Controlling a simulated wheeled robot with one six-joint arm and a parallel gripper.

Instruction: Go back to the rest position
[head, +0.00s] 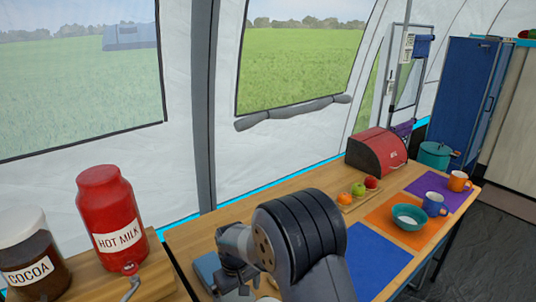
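My arm rises from the bottom of the head view, its large dark joint in front of the table. My gripper (236,276) points down at the arm's left side, low over the table's near left part. Its fingertips are small and partly hidden, so I cannot tell whether it is open or shut or holds anything. The wooden table (215,222) runs from the lower middle to the right. Pale and blue-grey items beside the gripper are mostly hidden by my arm.
A red hot milk dispenser (104,205) and a cocoa jar (30,255) stand at left. Blue (375,262), orange (385,215) and purple mats lie on the table, with a teal bowl (409,217), blue mug (433,204) and orange mug (458,181). Behind are a fruit board (346,203) and red bread box (376,150).

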